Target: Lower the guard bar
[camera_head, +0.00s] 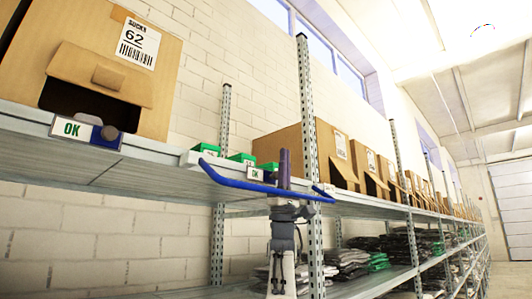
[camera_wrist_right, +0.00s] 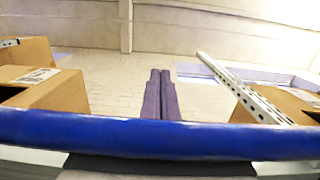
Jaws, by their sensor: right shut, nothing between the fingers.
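The blue guard bar (camera_head: 250,185) runs along the front of the shelf, with bent ends at its left and right. My right gripper (camera_head: 284,155) points upward at the bar, its purple fingers shut together and empty. In the right wrist view the bar (camera_wrist_right: 80,133) crosses the full width of the picture and hides the lower part of the fingers (camera_wrist_right: 161,85). Their tips rise above the bar. I cannot tell whether the fingers touch it. My left gripper is not in view.
A cardboard box (camera_head: 150,85) labelled 62 sits on the upper shelf (camera_head: 150,165) at left, behind an OK sign (camera_head: 72,128). A metal upright (camera_head: 308,120) stands close right of the gripper. Dark folded garments (camera_head: 345,262) lie on the lower shelf.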

